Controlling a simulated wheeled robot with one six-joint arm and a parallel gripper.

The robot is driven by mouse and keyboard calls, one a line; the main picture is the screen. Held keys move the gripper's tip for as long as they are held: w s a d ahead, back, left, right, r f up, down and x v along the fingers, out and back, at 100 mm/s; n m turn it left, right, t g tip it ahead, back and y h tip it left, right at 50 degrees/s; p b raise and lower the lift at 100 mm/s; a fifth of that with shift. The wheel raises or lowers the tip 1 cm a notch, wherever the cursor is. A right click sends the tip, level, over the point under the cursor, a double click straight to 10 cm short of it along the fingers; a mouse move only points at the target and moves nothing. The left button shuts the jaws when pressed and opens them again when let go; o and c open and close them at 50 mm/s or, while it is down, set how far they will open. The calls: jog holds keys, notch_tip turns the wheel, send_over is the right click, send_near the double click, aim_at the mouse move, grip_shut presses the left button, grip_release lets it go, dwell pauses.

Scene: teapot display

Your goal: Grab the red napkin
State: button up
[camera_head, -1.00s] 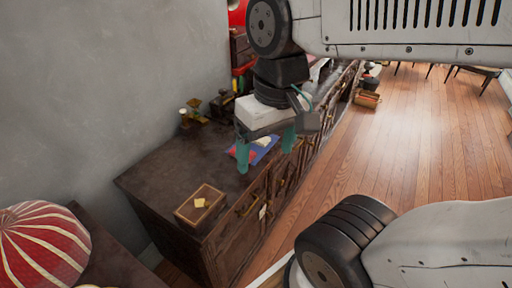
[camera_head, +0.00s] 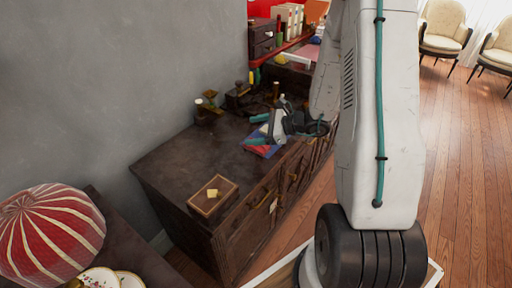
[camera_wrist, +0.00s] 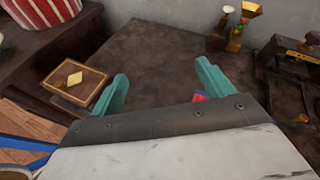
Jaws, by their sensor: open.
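A red cloth (camera_head: 262,151), which looks like the red napkin, lies on the dark wooden cabinet top near its front edge, with blue and white material beside it. My gripper is just above and partly in front of it in the head view, so part of the cloth is hidden. In the wrist view, my gripper (camera_wrist: 162,74) is open, its two teal fingers apart with bare cabinet top between them. A small red and blue piece of the cloth (camera_wrist: 200,97) shows beside the base of the right finger; the gripper body hides the rest.
A small wooden box (camera_head: 213,196) with a yellow piece on top sits on the near part of the cabinet (camera_head: 170,170). Brass and dark objects (camera_head: 207,106) stand by the wall. A red striped dome (camera_head: 50,232) is at lower left. The cabinet's middle is clear.

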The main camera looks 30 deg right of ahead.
aim_at(262, 148)
jog(key=d+f+m+h, duration=0.1)
jog(key=d+f+m, duration=0.1)
jog(key=d+f, duration=0.1)
jog(key=d+f+m+t+h, duration=0.1)
jog(key=d+f+m+h, duration=0.1)
jog(key=f, duration=0.3)
jog(key=d+f+m+t+h, duration=0.1)
jog(key=d+f+m, duration=0.2)
jog(key=d+f, duration=0.1)
jog(key=shift+s+d+h, duration=0.3)
jog(key=shift+s+h, duration=0.05)
jog(key=shift+h, duration=0.05)
jog(key=x, duration=0.6)
jog(key=shift+w+a, duration=0.1)
jog(key=shift+a, duration=0.25)
jog(key=shift+w+a+f, duration=0.1)
jog(key=shift+w+f, duration=0.15)
jog(key=shift+w, duration=0.25)
jog(key=c, duration=1.1)
